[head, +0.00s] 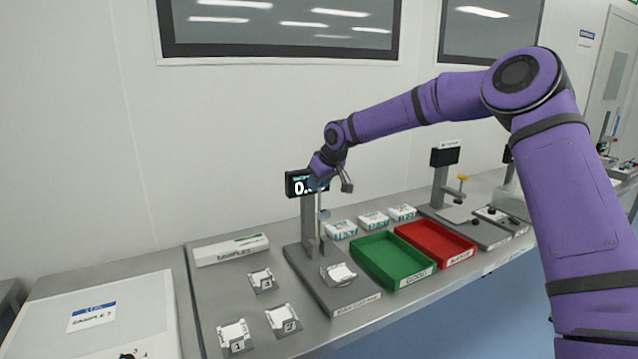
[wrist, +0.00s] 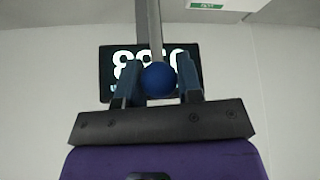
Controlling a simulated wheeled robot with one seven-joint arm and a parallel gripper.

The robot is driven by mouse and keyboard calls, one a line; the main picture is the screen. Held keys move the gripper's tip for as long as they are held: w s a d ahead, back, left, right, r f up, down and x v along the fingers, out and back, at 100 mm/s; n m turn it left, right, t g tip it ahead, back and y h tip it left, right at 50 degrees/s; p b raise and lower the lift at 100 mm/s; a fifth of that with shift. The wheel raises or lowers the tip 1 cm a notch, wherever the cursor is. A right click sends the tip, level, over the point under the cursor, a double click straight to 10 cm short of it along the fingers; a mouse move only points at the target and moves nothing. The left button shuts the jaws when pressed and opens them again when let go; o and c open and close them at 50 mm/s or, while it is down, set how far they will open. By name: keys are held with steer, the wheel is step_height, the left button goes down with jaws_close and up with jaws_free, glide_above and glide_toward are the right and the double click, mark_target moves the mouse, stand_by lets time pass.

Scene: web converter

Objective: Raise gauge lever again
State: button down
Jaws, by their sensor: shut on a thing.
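The gauge stand (head: 308,222) is a grey post on a flat base, with a dark display (head: 294,188) near its top. The display also shows in the wrist view (wrist: 110,72), where its digits are partly hidden. A round blue lever knob (wrist: 158,80) sits between the fingers of my gripper (wrist: 158,70), which is shut on it. In the head view my gripper (head: 319,184) is in front of the display's right side, and the knob is not clear there. A white piece (head: 341,272) rests on the gauge's base.
A green tray (head: 387,283) and a red tray (head: 465,257) stand right of the gauge. Several small white stands (head: 233,334) and a long white box (head: 228,252) are at left. Three white packs (head: 373,219) sit behind the trays. Another gauge (head: 440,182) stands further right.

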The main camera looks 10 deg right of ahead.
steer(key=c, duration=0.8)
jaws_free()
steer(key=shift+d+f, duration=0.2)
steer(key=shift+d, duration=0.05)
steer(key=shift+a, duration=0.1)
steer(key=shift+r, duration=0.15)
steer(key=shift+s+r, duration=0.1)
steer(key=shift+r, duration=0.15)
steer(key=v, duration=1)
steer(key=shift+s, duration=0.1)
